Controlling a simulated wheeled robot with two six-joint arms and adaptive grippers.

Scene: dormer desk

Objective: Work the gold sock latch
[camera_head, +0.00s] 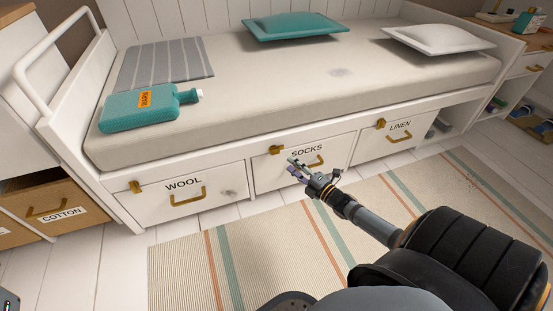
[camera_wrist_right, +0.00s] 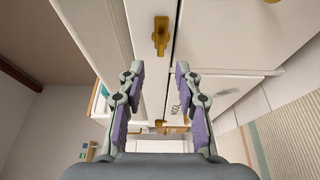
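The gold sock latch (camera_head: 276,150) sits at the upper left of the white SOCKS drawer (camera_head: 270,177). In the right wrist view the latch (camera_wrist_right: 161,35) lies ahead of my fingertips, roughly centred between them, with a gap. My right gripper (camera_head: 293,167) is in front of the SOCKS drawer, just right of and below the latch in the head view. Its two fingers are apart and empty in the wrist view (camera_wrist_right: 159,70). The gold SOCKS handle (camera_head: 316,161) is just right of the gripper. The drawer looks shut.
The WOOL drawer (camera_head: 203,207) and LINEN drawer (camera_head: 380,147) flank it, each with a gold latch and handle. The mattress (camera_head: 270,98) overhangs above, bearing a teal bottle (camera_head: 140,110). A striped rug (camera_head: 190,265) covers the floor in front.

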